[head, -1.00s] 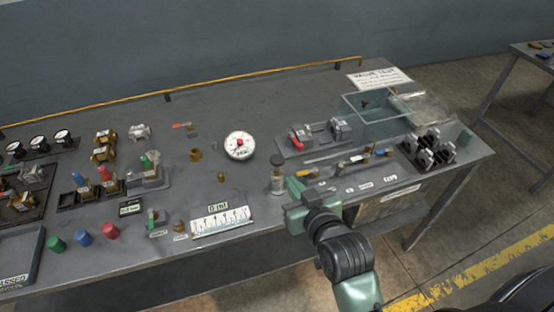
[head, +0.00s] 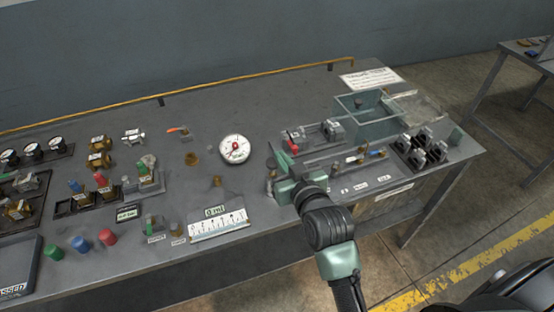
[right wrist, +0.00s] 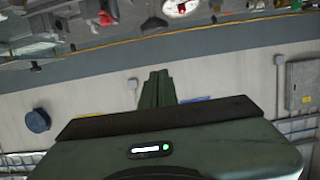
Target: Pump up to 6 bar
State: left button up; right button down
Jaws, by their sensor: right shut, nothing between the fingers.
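A round white pressure gauge (head: 235,148) with a red centre lies on the grey bench (head: 225,95). Its reading is too small to make out. Part of it also shows at the top of the right wrist view (right wrist: 181,5). A small upright cylinder with a dark round top (head: 270,163), which looks like the pump, stands right of the gauge, partly hidden by my right gripper. My right gripper (head: 283,160) is shut and empty, just right of that top; I cannot tell whether they touch. Its closed fingers (right wrist: 157,88) show in the right wrist view. My left gripper is not in view.
A clear tank (head: 367,118) and a red-ended clamp fixture (head: 318,136) stand to the right. A white scale plate (head: 218,225) lies at the front edge. Valves and coloured caps (head: 80,243) crowd the left. The back of the bench is clear.

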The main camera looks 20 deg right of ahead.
aim_at(273, 164)
jog(key=w+f+p, duration=0.1)
jog(key=w+f, duration=0.2)
jog(key=f, duration=0.2)
jog(key=shift+w, duration=0.25)
notch_tip(273, 164, down, 4)
jog(key=shift+s+a+r+b, duration=0.1)
jog(key=shift+r+b, duration=0.05)
jog(key=shift+b, duration=0.55)
